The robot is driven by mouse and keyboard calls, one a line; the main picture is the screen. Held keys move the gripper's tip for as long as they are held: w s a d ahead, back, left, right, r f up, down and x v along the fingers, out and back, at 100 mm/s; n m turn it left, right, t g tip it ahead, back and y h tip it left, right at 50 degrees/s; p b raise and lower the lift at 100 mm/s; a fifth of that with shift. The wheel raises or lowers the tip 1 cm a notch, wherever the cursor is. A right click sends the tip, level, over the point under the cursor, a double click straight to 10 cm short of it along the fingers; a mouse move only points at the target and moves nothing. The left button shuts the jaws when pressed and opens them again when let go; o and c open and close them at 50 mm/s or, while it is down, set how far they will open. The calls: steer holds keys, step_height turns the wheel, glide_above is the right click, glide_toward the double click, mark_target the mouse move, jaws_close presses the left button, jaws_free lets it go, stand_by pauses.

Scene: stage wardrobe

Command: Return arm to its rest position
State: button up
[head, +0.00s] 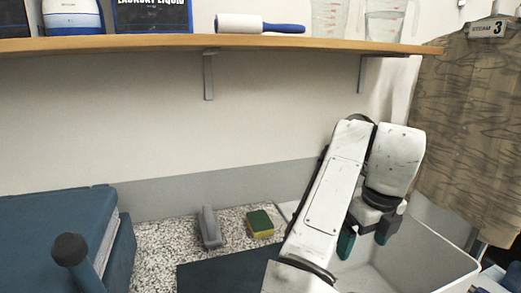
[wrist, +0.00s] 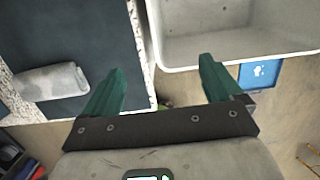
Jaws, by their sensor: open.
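My arm is white and bent, with its wrist pointing down at the right in the head view. My gripper (head: 366,237) hangs over the near part of a white bin (head: 447,268) in that view. In the wrist view my gripper (wrist: 161,70) has its two green fingers spread wide, with nothing held between them. The bin's rim (wrist: 235,58) lies beyond the right finger there, and the dark mat (wrist: 80,25) beyond the left one. A small green thing shows between the fingers, mostly hidden by the gripper's bar.
A yellow-green sponge (head: 260,223) and a grey object (head: 210,228) lie on the speckled counter. A grey roll (wrist: 52,82) lies on the mat. A blue padded board (head: 50,215) is at left. A wooden shelf (head: 260,43) spans above; a patterned garment (head: 470,120) hangs right.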

steer(key=s+d+f+n+h+p, duration=0.2)
steer(key=s+d+f+n+h, duration=0.2)
steer(key=s+d+f+n, duration=0.95)
steer(key=s+a+f+n+y, duration=0.1)
steer(key=s+a+f+n, duration=0.1)
steer(key=s+f+n, duration=0.3)
steer(key=s+a+f+n+y+p, duration=0.1)
steer(key=s+f+n, duration=0.4)
steer(key=s, duration=0.5)
steer(key=s+a+f+n+y, duration=0.1)
steer(key=s+a+f+n, duration=0.3)
steer(key=s+n, duration=0.4)
steer(key=shift+s+f+g, duration=0.25)
steer(key=shift+f+g, duration=0.15)
steer(key=shift+f, duration=0.2)
steer(key=shift+c, duration=0.2)
